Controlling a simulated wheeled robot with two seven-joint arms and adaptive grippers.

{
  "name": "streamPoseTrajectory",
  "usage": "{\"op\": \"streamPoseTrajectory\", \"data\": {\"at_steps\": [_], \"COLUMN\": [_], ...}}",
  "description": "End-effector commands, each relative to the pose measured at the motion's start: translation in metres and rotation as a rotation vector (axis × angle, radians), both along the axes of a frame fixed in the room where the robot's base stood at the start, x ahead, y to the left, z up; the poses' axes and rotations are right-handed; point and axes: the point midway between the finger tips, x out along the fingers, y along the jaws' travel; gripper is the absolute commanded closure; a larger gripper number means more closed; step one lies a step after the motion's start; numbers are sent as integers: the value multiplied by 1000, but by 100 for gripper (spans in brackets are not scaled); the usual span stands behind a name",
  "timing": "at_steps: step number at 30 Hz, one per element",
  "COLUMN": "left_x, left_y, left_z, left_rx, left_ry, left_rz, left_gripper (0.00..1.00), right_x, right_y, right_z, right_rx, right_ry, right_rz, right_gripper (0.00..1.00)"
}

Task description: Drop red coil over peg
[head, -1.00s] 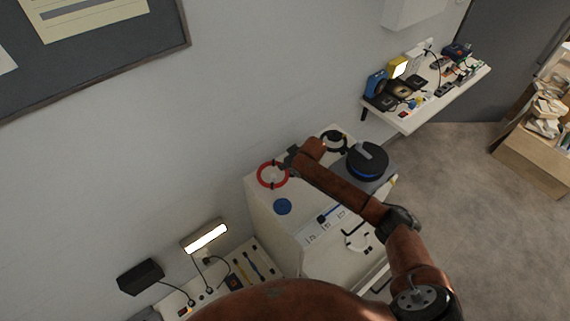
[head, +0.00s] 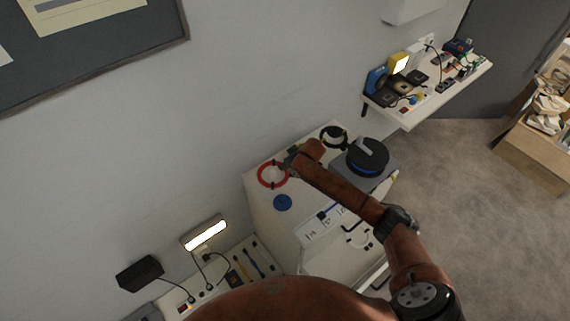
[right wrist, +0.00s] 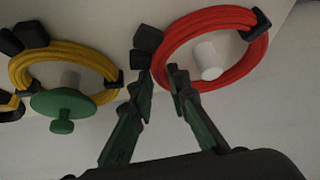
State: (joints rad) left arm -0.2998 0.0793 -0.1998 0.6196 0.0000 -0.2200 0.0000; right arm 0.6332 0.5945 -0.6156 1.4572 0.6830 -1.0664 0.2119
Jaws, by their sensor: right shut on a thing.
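The red coil (head: 272,174), a ring with black ties, is at the left part of the white cabinet top in the head view. It also fills the upper right of the right wrist view (right wrist: 256,62). My right gripper (head: 288,161) is shut on the coil's near-left edge, beside a black tie; its fingertips (right wrist: 161,78) show on either side of it. A pale peg (right wrist: 207,62) shows through the ring's opening. I cannot tell whether the coil is around the peg or still above it. My left gripper is not in view.
A yellow coil (right wrist: 20,72) surrounds a peg with a green knob (right wrist: 62,106). A blue disc (head: 283,203), a black coil (head: 334,138) and a dark blue-black reel (head: 367,157) are on the cabinet (head: 262,214). A cluttered shelf (head: 405,119) is at the upper right.

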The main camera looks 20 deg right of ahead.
Motion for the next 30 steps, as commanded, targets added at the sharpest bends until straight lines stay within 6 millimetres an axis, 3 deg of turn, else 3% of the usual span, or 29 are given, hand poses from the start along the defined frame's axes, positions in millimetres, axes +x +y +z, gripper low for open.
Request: {"op": "streamPoseTrajectory", "data": {"at_steps": [17,18,26,30], "left_x": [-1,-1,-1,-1], "left_y": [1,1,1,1], "left_z": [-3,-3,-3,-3], "left_rx": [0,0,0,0], "left_ry": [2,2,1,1], "left_rz": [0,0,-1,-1], "left_gripper": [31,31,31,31], "right_x": [0,0,0,0], "right_y": [0,0,0,0], "right_z": [-8,-8,-8,-9], "right_rx": [0,0,0,0], "right_ry": [-1,-1,-1,0], "right_rz": [0,0,0,0], "right_gripper": [100,82,64,64]}}
